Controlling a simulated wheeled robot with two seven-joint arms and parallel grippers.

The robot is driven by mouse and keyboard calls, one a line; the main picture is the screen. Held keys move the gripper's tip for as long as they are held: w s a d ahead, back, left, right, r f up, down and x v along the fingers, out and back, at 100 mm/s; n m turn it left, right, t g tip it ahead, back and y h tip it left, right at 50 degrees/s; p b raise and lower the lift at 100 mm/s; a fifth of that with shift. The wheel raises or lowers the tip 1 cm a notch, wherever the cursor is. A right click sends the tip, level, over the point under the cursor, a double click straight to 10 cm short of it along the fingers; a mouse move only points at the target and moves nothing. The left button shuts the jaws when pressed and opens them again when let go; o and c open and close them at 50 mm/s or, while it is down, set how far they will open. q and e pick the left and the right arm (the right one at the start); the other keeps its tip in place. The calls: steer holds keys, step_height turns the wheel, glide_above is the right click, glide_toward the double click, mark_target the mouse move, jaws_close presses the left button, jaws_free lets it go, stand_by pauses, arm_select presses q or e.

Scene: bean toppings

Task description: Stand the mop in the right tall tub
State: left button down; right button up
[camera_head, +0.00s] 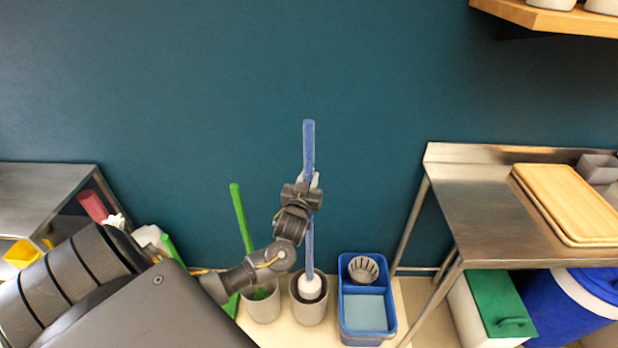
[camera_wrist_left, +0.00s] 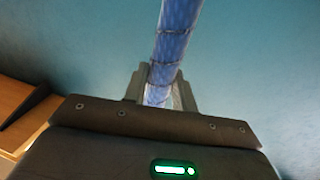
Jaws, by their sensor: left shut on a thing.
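The mop has a long blue handle (camera_head: 309,245) and a white head (camera_head: 310,286). It stands nearly upright, with the head within the mouth of the right grey tall tub (camera_head: 309,315). I cannot tell whether the head touches the tub's bottom. My left gripper (camera_head: 302,190) is shut on the upper part of the handle. The left wrist view also shows the blue handle (camera_wrist_left: 174,40) between the fingers (camera_wrist_left: 160,92). The left tall tub (camera_head: 263,312) holds a green-handled tool (camera_head: 240,215). My right gripper is out of view.
A blue bucket (camera_head: 345,325) with a grey strainer (camera_head: 363,269) stands just right of the tubs. A steel table (camera_head: 470,215) with wooden boards (camera_head: 570,200) is at the right, with a green-lidded bin (camera_head: 500,300) below. Another steel table (camera_head: 45,185) is at the left.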

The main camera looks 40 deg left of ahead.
arm_select(q)
step_height(320, 180, down, 10)
steer(key=b, duration=0.7)
steer(key=shift+f, duration=0.2)
stand_by(0.4)
steer(key=c, duration=1.1)
jaws_free()
steer(key=shift+o, duration=0.2)
steer(key=shift+f, duration=0.2)
steer(key=b+v, duration=0.1)
steer(key=v, duration=0.9)
steer(key=shift+s+d+b, duration=0.25)
steer(key=shift+s+b, duration=0.1)
steer(key=shift+w, duration=0.1)
